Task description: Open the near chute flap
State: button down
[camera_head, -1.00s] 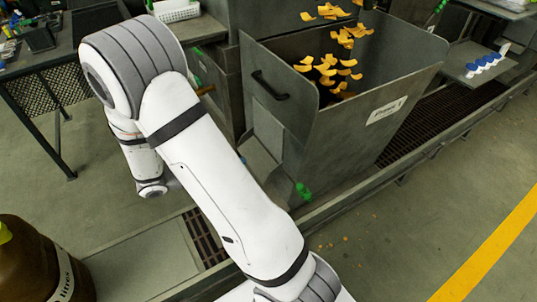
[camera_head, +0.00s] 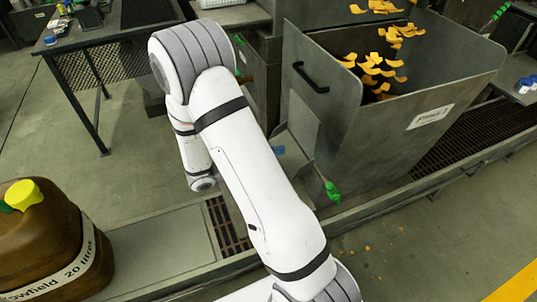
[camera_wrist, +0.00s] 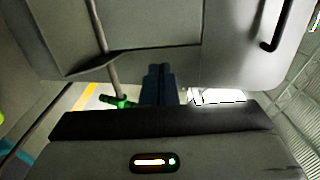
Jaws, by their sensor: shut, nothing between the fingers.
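The near chute flap appears to be the grey plate (camera_head: 295,147) low on the left face of the grey hopper (camera_head: 375,140). A thin rod with a green grip (camera_head: 333,192) runs along it. In the wrist view the rod passes down a grey panel (camera_wrist: 160,28) and its green grip (camera_wrist: 118,101) hangs at left. My gripper (camera_wrist: 158,70) is shut and empty, its dark fingers right of the grip, by the panel's lower edge. I cannot tell whether they touch the panel. In the head view my arm hides most of the gripper; a small blue patch by the plate may be it.
A black handle (camera_head: 310,78) sits on the hopper face above the plate. Orange pieces (camera_head: 380,66) show over the hopper. A brown container (camera_head: 45,240) stands at the lower left, a mesh-sided table (camera_head: 95,70) at the upper left. Floor between them is clear.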

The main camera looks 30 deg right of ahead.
aim_at(315, 139)
jog(key=d, duration=0.3)
jog(key=d+b, duration=0.1)
jog(key=d, duration=0.2)
jog(key=d+b, duration=0.1)
jog(key=d, duration=0.2)
jog(key=shift+s, duration=0.25)
jog(key=shift+r+p, duration=0.1)
jog(key=shift+p, duration=0.2)
